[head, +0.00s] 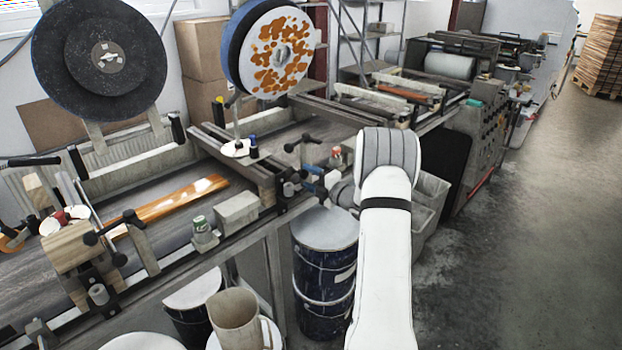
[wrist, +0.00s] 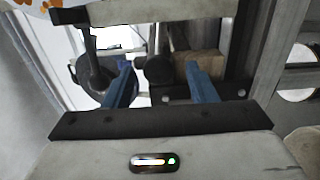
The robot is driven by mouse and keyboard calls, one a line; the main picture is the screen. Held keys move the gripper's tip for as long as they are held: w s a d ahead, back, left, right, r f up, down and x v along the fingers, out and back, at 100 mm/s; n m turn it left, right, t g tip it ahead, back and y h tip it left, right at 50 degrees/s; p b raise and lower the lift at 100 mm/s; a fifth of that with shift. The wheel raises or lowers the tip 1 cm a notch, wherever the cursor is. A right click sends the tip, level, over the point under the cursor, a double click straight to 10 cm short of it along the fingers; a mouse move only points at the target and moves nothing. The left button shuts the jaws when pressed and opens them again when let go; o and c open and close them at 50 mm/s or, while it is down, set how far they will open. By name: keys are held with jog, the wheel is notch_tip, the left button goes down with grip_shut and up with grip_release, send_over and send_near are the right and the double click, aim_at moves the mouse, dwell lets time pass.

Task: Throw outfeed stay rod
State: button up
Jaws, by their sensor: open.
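My gripper (head: 316,178) is in the head view at the far end of the conveyor's near side, partly hidden by my white arm. In the wrist view my gripper (wrist: 157,68) is open, with two blue fingers apart. A dark rounded knob on a rod (wrist: 157,70) shows between and beyond the fingertips; I cannot tell whether they touch it. A rod with black knobs (head: 303,142) stands by the gripper in the head view. I cannot tell for certain which part is the outfeed stay rod. A wooden block (wrist: 203,66) lies behind the right finger.
The conveyor (head: 180,235) carries an orange-brown strip (head: 170,198). A crossbeam (head: 235,160) spans it near my gripper. A dark blue drum (head: 325,265) stands below, left of my arm. A large spotted reel (head: 280,55) hangs above. Floor to the right (head: 540,220) is clear.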

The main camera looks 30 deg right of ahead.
jog(key=b+v, duration=0.1)
jog(key=v, duration=0.7)
jog(key=shift+w, duration=0.1)
dwell(0.4)
